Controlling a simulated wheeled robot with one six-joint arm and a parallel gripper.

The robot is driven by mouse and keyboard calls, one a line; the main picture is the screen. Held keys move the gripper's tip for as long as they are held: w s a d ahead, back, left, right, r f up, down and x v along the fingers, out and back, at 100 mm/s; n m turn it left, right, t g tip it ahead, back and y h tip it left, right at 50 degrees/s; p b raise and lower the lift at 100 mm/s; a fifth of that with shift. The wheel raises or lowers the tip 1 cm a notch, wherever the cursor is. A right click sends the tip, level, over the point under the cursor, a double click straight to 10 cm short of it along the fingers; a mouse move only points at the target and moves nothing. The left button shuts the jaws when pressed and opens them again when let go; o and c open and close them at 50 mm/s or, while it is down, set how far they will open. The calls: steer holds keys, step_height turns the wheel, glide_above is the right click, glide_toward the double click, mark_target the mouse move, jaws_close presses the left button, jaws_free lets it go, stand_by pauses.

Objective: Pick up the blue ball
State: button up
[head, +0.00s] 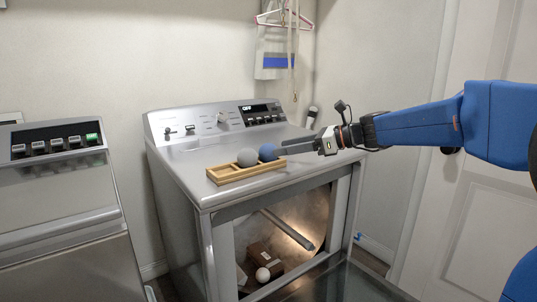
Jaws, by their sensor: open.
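The blue ball (267,152) sits at the right end of a small wooden tray (236,178) on top of the grey machine. A grey ball (247,157) sits beside it on the left. My gripper (284,152) reaches in from the right at about the ball's height, with its fingertips right by the blue ball's right side. The gripper is open. I cannot tell whether a finger touches the ball or whether the ball lies between the fingers.
The grey machine (290,178) has its front door open, with a white ball (262,274) and a brown box (263,255) inside. A control panel (222,121) rises behind the tray. Another appliance (62,215) stands left. A door (470,200) is at right.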

mark_target(274, 160)
steer(key=x, duration=0.4)
steer(key=shift+w+a+f, duration=0.1)
steer(key=shift+a+f, duration=0.1)
steer(key=c, duration=0.7)
steer(key=shift+r, duration=0.1)
steer(key=shift+c, duration=0.2)
